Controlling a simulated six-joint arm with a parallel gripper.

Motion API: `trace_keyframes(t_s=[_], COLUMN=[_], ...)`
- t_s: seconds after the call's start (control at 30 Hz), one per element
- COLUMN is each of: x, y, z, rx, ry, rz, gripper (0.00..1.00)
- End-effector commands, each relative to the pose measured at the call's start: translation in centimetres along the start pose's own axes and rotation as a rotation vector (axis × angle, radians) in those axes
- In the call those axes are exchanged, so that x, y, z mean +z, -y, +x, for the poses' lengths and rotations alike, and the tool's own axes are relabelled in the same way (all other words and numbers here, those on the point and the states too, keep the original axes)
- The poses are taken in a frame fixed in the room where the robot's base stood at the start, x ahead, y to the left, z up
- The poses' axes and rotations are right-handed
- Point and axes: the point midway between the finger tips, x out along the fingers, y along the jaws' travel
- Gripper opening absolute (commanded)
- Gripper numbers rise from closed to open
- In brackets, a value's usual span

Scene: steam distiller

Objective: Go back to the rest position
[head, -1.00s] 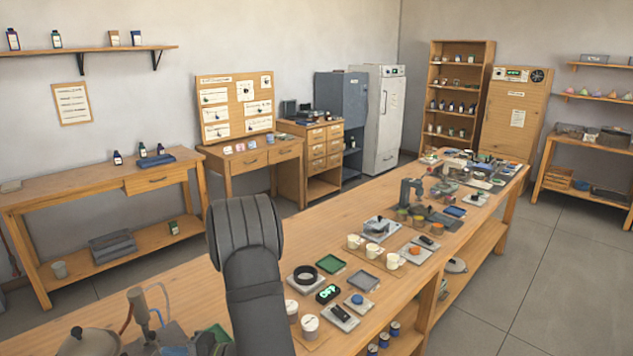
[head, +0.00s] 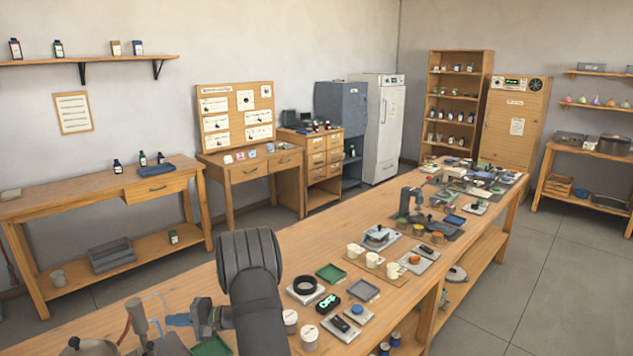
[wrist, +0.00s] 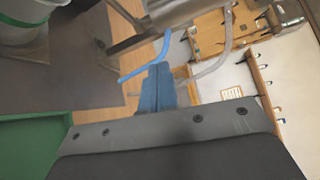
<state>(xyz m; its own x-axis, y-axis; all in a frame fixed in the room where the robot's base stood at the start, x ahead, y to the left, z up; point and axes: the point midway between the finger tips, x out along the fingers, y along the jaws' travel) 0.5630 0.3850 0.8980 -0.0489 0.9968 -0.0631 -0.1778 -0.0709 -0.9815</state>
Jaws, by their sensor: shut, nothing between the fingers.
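My gripper (head: 180,319) shows at the lower left of the head view, pointing left, with its blue fingers together and nothing held. In the wrist view the blue fingers (wrist: 157,88) are closed against each other. The wrist view shows a blue tube (wrist: 148,64) and a pale tube near the fingertips. I cannot tell whether they touch.
A green tray (head: 212,346) lies below my gripper.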

Motion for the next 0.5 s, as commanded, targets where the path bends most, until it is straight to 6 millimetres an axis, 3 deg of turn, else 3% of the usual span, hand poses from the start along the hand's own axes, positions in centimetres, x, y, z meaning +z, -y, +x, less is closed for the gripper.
trace_keyframes(t_s=[0.4, 0.5], x=[-1.0, -1.5], y=[0.2, 0.3], z=[0.6, -1.8], rx=[0.048, 0.047], ry=[0.256, 0.247], rz=[-0.018, -0.016], gripper=[0.00, 0.00])
